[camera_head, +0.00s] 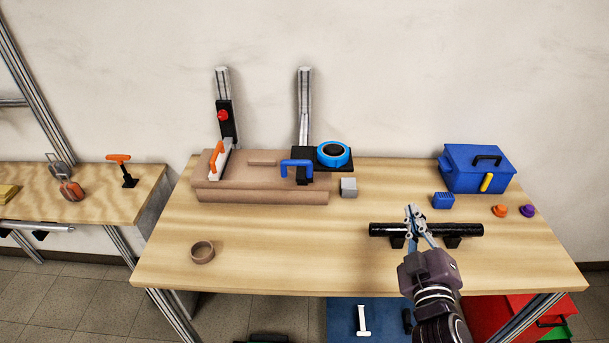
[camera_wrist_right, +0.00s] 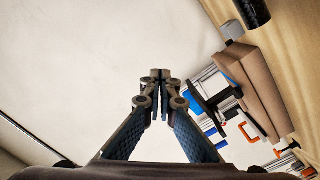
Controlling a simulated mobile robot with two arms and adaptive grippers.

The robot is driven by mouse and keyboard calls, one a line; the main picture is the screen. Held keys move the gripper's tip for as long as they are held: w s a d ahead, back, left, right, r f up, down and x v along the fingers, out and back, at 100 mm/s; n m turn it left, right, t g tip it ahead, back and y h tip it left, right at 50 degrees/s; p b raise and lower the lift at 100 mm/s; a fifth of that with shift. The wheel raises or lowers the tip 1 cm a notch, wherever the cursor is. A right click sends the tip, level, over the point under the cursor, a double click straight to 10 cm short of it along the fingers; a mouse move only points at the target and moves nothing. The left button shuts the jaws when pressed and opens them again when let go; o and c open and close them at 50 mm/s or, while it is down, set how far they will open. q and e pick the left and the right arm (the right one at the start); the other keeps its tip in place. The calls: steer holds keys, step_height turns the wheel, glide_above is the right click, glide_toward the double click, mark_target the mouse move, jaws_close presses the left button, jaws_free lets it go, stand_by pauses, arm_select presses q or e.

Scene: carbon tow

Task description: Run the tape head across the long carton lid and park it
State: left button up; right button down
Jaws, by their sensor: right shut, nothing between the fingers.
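The long brown carton (camera_head: 262,196) lies on the left part of the wooden table. A tape head with a blue handle (camera_head: 297,164) and a round blue reel (camera_head: 333,154) stands at the carton's right end. In the right wrist view the carton (camera_wrist_right: 262,82) appears tilted at the right. My right gripper (camera_head: 412,212) is above the black bar at the table's right front, its fingers closed together and empty. Its fingers also show in the right wrist view (camera_wrist_right: 160,78). My left gripper is not in view.
A black bar (camera_head: 385,229) lies on low supports. A white-and-orange handle (camera_head: 219,160) is on the carton's left. A grey block (camera_head: 348,187), blue block (camera_head: 443,200) and blue toolbox (camera_head: 477,172) stand right. A brown ring (camera_head: 202,252) lies front left; the front middle is clear.

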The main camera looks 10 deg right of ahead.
steer(key=w+a+r+n+t+y, duration=0.2)
steer(key=a+r+n+t+y, duration=0.1)
steer(key=a+r+n+y, duration=0.15)
steer(key=s+a+f+n+g+y, duration=0.1)
steer(key=a+f+n+g+y, duration=0.25)
steer(key=a+n+y, duration=1.05)
steer(key=w+a+r+n+h+p, duration=0.1)
steer(key=w+a+r+h+p, duration=0.1)
steer(key=w, duration=1)
steer(key=shift+a+r+g+h+p, duration=0.15)
steer(key=shift+a+g+h+p, duration=0.25)
steer(key=shift+p, duration=0.85)
steer(key=shift+n, duration=0.25)
